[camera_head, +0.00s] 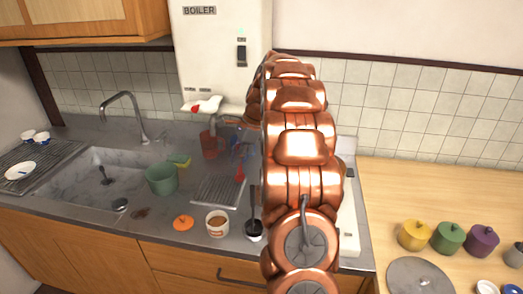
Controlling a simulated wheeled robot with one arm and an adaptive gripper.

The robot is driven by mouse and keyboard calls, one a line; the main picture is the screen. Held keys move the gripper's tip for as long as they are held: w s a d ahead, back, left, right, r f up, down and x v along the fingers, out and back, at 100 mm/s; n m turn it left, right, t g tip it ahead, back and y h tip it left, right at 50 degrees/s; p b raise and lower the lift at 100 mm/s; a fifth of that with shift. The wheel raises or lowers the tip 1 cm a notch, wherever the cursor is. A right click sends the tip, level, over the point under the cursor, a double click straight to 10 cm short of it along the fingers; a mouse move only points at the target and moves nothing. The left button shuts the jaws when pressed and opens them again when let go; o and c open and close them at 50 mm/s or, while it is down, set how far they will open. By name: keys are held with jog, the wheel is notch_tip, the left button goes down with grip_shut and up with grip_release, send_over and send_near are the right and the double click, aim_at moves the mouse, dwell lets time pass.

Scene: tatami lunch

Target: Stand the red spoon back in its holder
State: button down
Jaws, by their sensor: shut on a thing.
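A small red piece (240,172), which looks like part of the red spoon, shows just left of my copper arm, above the grey counter. My gripper (239,152) is partly in view there, with bluish finger parts just above the red piece. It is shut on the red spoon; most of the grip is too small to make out. A small dark cup (254,236) with a dark upright utensil stands near the counter's front edge; I cannot tell whether it is the spoon's holder. My arm hides the counter behind it.
A brown-filled jar (217,231), an orange lid (183,222) and a green pot (161,180) stand left of the dark cup. A reddish clear cup (209,146) is behind. The sink (85,187) lies left. Coloured lidded pots, one yellow (414,238), stand right.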

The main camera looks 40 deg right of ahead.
jog(key=s+d+r+m+t+h, duration=0.2)
jog(key=s+d+m, duration=0.2)
jog(key=d+m, duration=0.25)
notch_tip(320, 180, down, 11)
jog(key=b, duration=0.5)
jog(key=shift+d+f, duration=0.2)
jog(key=shift+d, duration=0.15)
dwell(0.6)
jog(key=shift+f+n, duration=0.25)
jog(key=shift+f, duration=0.3)
dwell(0.4)
jog(key=c, duration=0.6)
grip_release()
jog(key=shift+r, duration=0.15)
dwell(0.5)
jog(key=shift+r+p, duration=2.45)
jog(key=shift+r, duration=0.95)
